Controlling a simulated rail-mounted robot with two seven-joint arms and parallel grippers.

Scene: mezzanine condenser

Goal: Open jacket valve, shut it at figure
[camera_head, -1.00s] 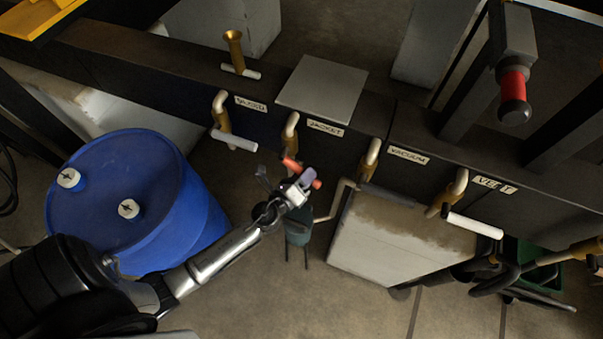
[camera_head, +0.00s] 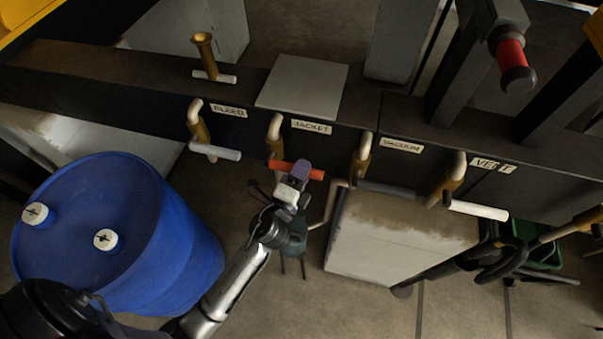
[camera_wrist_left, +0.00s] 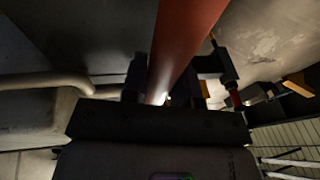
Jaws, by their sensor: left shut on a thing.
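The jacket valve (camera_head: 275,138) is a brass-and-white elbow pipe below the "JACKET" label (camera_head: 311,127) on the dark beam. Its red lever handle (camera_head: 281,166) points right, roughly parallel to the neighbouring handles. My left gripper (camera_head: 300,174) is shut on this handle near its outer end and hides part of it. In the left wrist view the red handle (camera_wrist_left: 185,45) runs up from between the fingers (camera_wrist_left: 170,88). No readable figure shows; a flat grey plate (camera_head: 303,87) sits on the beam above the label.
The bleed handle (camera_head: 215,152) is left of the jacket valve; the vacuum handle (camera_head: 388,190) and vent handle (camera_head: 480,210) are right. A blue drum (camera_head: 80,220) stands beside my left arm. A stained pale box (camera_head: 395,240) stands under the vacuum valve.

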